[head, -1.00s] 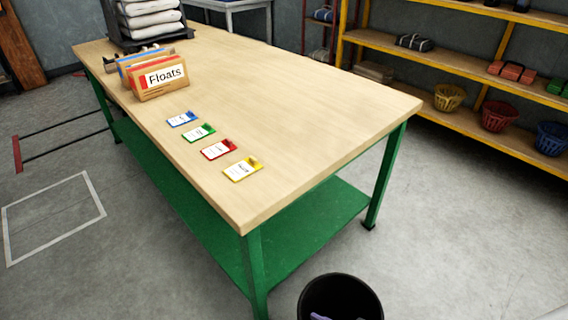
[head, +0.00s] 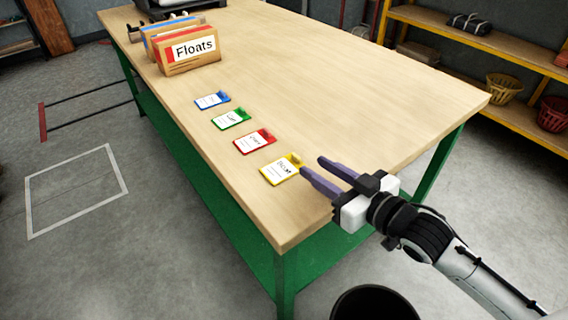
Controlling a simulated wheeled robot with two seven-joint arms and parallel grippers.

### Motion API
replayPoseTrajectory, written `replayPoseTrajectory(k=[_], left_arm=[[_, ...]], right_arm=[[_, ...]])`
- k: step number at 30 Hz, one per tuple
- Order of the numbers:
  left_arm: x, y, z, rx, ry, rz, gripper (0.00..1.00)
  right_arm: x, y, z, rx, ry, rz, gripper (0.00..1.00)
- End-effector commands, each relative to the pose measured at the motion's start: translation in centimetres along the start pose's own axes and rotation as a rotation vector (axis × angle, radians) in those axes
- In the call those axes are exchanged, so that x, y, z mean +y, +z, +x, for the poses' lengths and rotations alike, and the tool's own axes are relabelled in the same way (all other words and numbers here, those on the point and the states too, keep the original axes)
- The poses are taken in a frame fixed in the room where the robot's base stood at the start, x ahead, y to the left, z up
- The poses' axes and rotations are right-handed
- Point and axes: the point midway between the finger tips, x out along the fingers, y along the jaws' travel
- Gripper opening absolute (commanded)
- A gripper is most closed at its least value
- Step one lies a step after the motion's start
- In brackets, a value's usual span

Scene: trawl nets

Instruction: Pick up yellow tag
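The yellow tag (head: 281,169) lies flat on the wooden table top (head: 400,90), nearest the front corner in a row of tags. It has a white label with dark writing too small to read. My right gripper (head: 312,166) is open, with its two purple fingers apart and pointing left over the table. The tip of the nearer finger is close to the tag's right edge; I cannot tell if it touches. Nothing shows between the fingers. My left gripper is not in view.
A red tag (head: 255,141), a green tag (head: 231,119) and a blue tag (head: 212,100) continue the row. A box labelled Floats (head: 190,54) stands behind them. The table's right side is clear. A black bin (head: 374,305) stands on the floor in front.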

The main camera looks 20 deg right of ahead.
Motion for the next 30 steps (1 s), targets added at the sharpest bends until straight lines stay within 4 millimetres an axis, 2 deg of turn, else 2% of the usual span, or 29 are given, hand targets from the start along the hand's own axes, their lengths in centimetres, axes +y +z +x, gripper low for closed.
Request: replayPoseTrajectory(k=[8, 16, 26, 30], left_arm=[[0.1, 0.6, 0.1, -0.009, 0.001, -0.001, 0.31], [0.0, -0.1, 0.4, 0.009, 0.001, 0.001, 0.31], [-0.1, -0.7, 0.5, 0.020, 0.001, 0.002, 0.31], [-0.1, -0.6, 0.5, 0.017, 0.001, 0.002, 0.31]], right_arm=[[0.1, 0.1, 2.1, 0.001, 0.000, -0.001, 0.30], [0.3, 0.3, 5.8, 0.001, 0.000, 0.000, 0.30], [0.2, 0.4, 6.4, -0.002, -0.001, -0.001, 0.30], [0.2, 0.4, 6.4, -0.002, 0.000, -0.001, 0.06]])
